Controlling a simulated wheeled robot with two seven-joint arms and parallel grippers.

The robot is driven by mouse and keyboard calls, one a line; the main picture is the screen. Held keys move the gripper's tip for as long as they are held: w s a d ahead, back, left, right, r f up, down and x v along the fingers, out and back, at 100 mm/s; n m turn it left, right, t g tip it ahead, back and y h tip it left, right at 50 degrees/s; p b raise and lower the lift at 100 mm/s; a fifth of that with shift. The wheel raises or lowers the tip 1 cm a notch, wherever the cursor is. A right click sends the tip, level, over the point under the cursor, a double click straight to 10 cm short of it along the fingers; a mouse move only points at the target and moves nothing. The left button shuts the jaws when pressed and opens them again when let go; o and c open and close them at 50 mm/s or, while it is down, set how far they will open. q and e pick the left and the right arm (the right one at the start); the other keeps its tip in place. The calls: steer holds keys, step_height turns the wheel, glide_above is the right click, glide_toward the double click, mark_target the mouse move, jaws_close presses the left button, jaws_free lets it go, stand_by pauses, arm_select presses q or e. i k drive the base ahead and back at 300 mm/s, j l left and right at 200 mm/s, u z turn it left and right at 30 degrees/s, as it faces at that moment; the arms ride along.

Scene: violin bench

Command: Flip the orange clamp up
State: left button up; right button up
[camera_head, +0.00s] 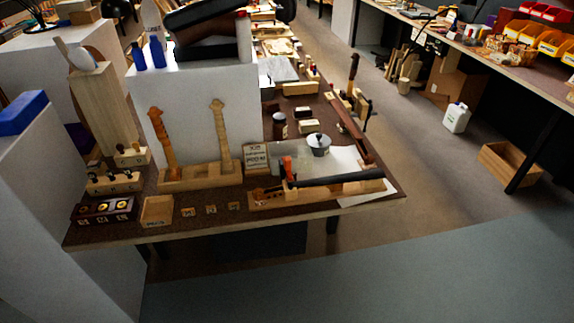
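A small orange piece, which looks like the orange clamp (287,167), shows near the front right of the brown bench. It stands at the left end of a long dark bar (340,180) on a pale wooden fixture (320,193). The piece appears roughly upright, but it is too small to tell its exact tilt or how it joins the fixture. Neither of my grippers is in view.
The brown bench (235,226) also holds a rack with two violin necks (200,178), a small wooden tray (157,211), a grey-lidded pot (319,143) and white paper (345,160). The floor (420,260) before the bench is clear.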

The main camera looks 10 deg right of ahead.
mark_target(287, 161)
steer(key=i+j+z, duration=0.1)
steer(key=z, duration=0.5)
steer(key=i+j+z, duration=0.2)
steer(key=j+z, duration=0.2)
steer(key=j, duration=0.6)
steer(key=j+z, duration=0.35)
steer(key=j, duration=1.3)
steer(key=i+j, duration=0.1)
steer(key=j, duration=0.5)
steer(key=i, duration=0.2)
